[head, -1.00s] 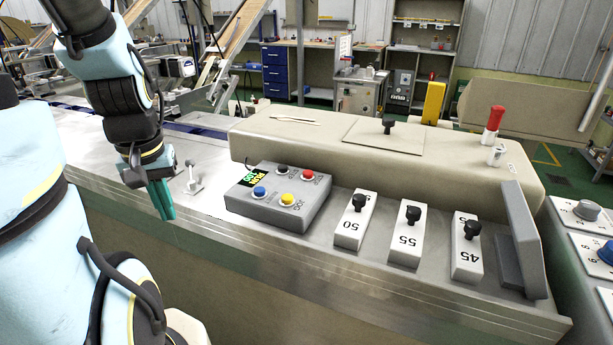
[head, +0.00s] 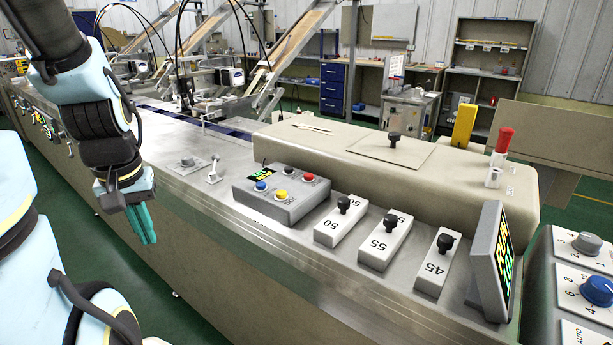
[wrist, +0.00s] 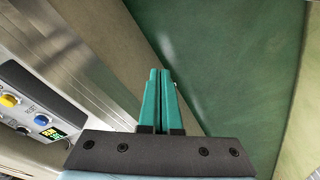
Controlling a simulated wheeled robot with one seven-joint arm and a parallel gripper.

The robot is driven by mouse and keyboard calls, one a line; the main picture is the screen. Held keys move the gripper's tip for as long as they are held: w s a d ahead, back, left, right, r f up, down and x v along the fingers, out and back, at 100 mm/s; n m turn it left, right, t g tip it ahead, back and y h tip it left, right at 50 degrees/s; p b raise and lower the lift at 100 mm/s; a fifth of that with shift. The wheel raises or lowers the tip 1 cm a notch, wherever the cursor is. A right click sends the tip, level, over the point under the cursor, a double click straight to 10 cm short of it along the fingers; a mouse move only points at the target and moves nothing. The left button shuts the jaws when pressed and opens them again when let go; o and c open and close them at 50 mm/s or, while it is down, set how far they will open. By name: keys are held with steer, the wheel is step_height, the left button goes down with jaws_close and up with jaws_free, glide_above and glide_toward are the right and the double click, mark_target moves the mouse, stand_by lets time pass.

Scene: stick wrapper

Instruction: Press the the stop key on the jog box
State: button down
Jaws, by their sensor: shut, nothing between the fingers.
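The grey jog box (head: 262,205) sits on the machine's metal top in the head view. It carries a red button (head: 308,177), a yellow button (head: 281,194), a blue button (head: 260,186), a dark button (head: 283,172) and a small lit display.
Three white blocks with black knobs, one marked 55 (head: 385,246), stand right of the box. A tilted display panel (head: 490,262) stands beyond them. A beige raised housing (head: 470,190) lies behind the box. A small metal lever (head: 213,170) stands left of it. Green floor lies below my gripper.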

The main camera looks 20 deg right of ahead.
step_height(320, 180, up, 11)
steer(key=n+t+h+p, duration=0.35)
steer(key=n+t, duration=0.35)
steer(key=n, duration=1.6)
glide_above(309, 176)
steer(key=shift+s+a, duration=0.15)
steer(key=shift+a, duration=0.05)
steer(key=shift+f+b, duration=0.1)
steer(key=shift+b, duration=0.2)
step_height(309, 176, down, 9)
steer(key=b, duration=0.8)
